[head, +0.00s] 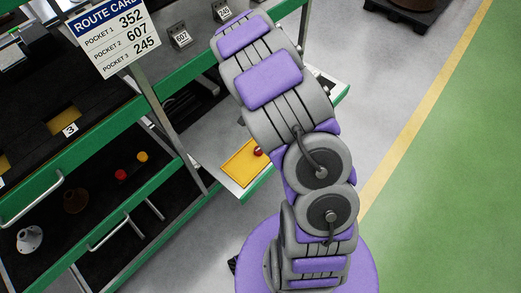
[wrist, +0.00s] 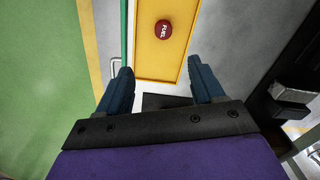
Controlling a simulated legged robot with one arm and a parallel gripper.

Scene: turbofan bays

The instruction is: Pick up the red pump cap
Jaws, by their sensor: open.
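A round red cap marked FUEL (wrist: 163,28) sits on a yellow panel (wrist: 150,58) in the wrist view. In the head view the red cap (head: 258,152) shows at the edge of the yellow panel (head: 240,167), partly hidden by my arm. My gripper (wrist: 160,70) is open, with its two dark blue fingers apart and nothing between them but a view of the panel. The cap lies beyond the fingertips, roughly in line with the gap. My gripper is hidden behind my arm in the head view.
A green-edged cart at left holds a smaller red piece (head: 121,175), a yellow piece (head: 142,157), a brown cone (head: 75,200) and a grey flanged part (head: 29,239). A route card sign (head: 112,35) stands above it. The green floor (head: 460,200) at right is clear.

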